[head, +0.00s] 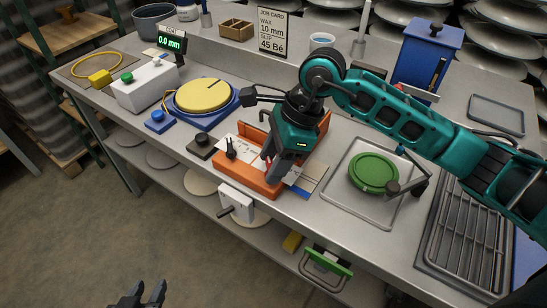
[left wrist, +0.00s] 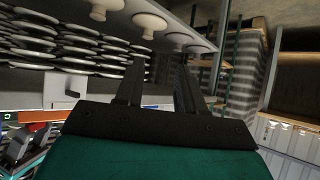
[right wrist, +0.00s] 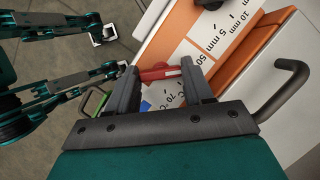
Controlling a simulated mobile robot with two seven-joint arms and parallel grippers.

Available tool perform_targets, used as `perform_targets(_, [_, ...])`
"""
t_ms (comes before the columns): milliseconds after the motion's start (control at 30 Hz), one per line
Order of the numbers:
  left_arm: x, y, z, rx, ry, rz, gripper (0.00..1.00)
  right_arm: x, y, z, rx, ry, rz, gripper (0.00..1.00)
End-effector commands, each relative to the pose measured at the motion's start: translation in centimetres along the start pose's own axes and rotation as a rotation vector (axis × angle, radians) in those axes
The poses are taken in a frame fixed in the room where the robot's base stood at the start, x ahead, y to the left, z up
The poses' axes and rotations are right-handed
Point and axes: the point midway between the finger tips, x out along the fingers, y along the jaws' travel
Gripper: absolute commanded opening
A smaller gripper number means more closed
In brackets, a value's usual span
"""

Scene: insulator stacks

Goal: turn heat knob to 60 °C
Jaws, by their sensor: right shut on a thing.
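The heat knob (right wrist: 158,72) is a red bar handle on the orange unit (right wrist: 263,38), seen in the right wrist view. Its printed scale shows 50 and 70 °C marks beside it; I cannot read its exact setting. My right gripper (right wrist: 161,68) is shut on it, one finger on each side. In the head view, my right gripper (head: 270,168) reaches down onto the orange unit (head: 245,181) and mostly hides the knob. A black pointer knob (head: 230,149) stands at the left on the same unit. My left gripper (head: 139,296) is open and empty, low over the floor.
Left of the unit are a small black knob box (head: 202,145), a yellow disc (head: 204,95) on a blue base and a white box (head: 146,86). A green round lid (head: 374,172) on a tray is right. A job card (head: 273,32) stands behind.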

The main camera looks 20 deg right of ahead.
Motion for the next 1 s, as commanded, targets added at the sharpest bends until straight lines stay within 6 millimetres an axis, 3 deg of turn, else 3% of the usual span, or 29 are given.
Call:
perform_targets(367, [0.17,0.01,0.19,-0.001,0.0,0.001,0.38,0.02,0.08,-0.03,0.067,0.001,-0.028,0.21])
perform_targets(1000, [0.96,0.89,0.36,-0.007,0.006,0.022,0.38,0.12,0.35,0.07,0.522,-0.001,-0.22,0.21])
